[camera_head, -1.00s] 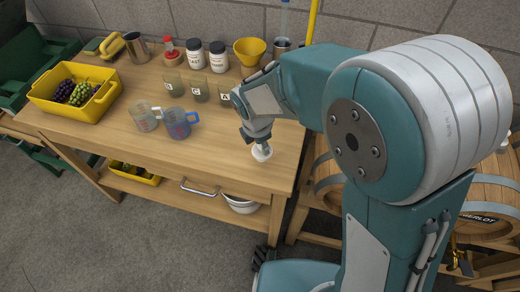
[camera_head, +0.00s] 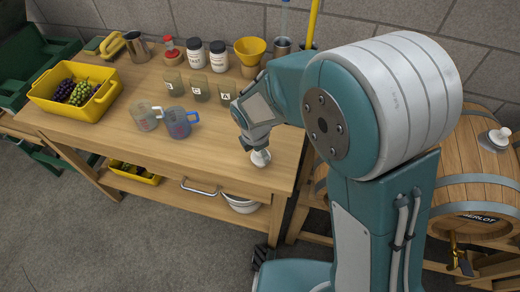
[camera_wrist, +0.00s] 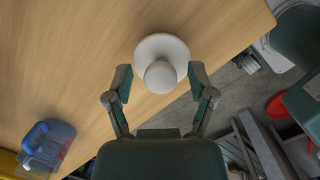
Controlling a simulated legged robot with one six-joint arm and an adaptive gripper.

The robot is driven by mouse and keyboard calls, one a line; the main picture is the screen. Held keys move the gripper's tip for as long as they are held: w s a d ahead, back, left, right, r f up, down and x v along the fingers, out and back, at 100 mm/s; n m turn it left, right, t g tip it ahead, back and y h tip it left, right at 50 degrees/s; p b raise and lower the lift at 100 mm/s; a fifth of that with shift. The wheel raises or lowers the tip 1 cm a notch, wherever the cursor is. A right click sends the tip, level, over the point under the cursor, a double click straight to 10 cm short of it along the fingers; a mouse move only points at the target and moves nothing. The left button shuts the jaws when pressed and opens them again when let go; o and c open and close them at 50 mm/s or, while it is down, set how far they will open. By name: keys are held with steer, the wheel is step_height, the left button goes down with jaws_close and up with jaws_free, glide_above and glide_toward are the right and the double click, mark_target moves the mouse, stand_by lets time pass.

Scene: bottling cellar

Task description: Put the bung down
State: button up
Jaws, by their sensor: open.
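The white bung (camera_head: 260,158) stands on the wooden table near its front right edge. In the wrist view the bung (camera_wrist: 162,50) shows as a round white disc with a knob facing the camera. My gripper (camera_head: 256,142) is just above and behind it. In the wrist view my gripper (camera_wrist: 161,80) is open, with one finger on each side of the knob and a gap on both sides. The bung's underside is hidden.
Two measuring jugs (camera_head: 180,122) stand left of the bung. Glasses marked with letters (camera_head: 198,89), jars (camera_head: 218,57) and a yellow funnel (camera_head: 250,50) stand behind. A yellow grape crate (camera_head: 72,105) is far left. Another white stopper (camera_head: 494,139) sits on a barrel (camera_head: 475,170).

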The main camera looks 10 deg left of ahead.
mark_target(256, 160)
step_height(256, 160, up, 12)
steer(key=s+a, duration=0.1)
steer(key=shift+s, duration=0.25)
steer(key=s+d+r+m+t, duration=0.1)
steer(key=s+d+r+m, duration=0.2)
steer(key=d+m, duration=0.5)
steer(key=s+d+r+m+t, duration=0.1)
steer(key=s+d+r+m, duration=0.3)
steer(key=d+m, duration=0.4)
steer(key=s+d+r+m+t+y, duration=0.1)
steer(key=s+d+r+m+t, duration=0.1)
steer(key=s+d+m, duration=0.3)
steer(key=d+r+m, duration=0.1)
steer(key=d+m, duration=0.3)
steer(key=m, duration=0.1)
steer(key=shift+s+r, duration=0.2)
steer(key=shift+s, duration=0.05)
stand_by(0.4)
